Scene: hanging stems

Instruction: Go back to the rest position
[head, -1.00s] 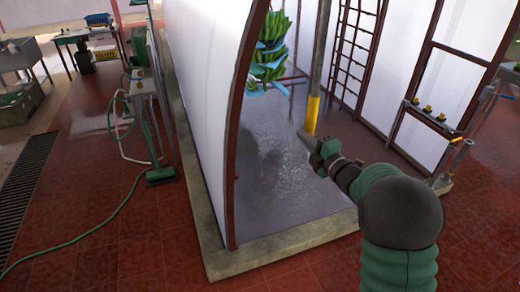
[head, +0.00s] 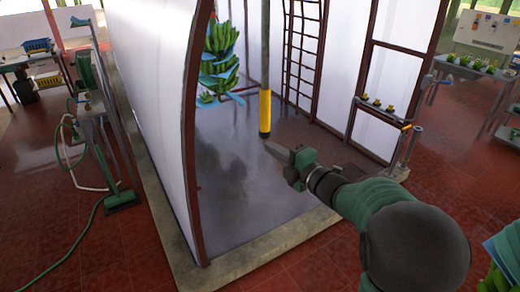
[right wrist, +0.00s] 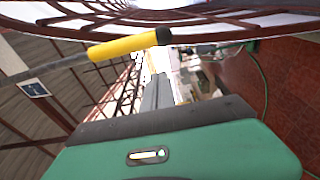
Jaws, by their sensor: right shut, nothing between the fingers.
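My right gripper (head: 275,150) reaches in from the lower right in the head view. Its fingers are shut and empty, just below and right of the yellow lower end of a hanging pole (head: 265,112). The two look close but apart. In the right wrist view, the shut fingers (right wrist: 157,92) point away from the green gripper body, and the pole's yellow end with a black tip (right wrist: 130,46) crosses above them. My left gripper is not in view.
A curved white wall (head: 150,110) with a brown frame stands on a concrete curb (head: 265,240). A stem of green bananas (head: 220,60) hangs behind. A rail with yellow fittings (head: 385,110) stands right. Green fruit with blue sheets (head: 505,262) shows lower right.

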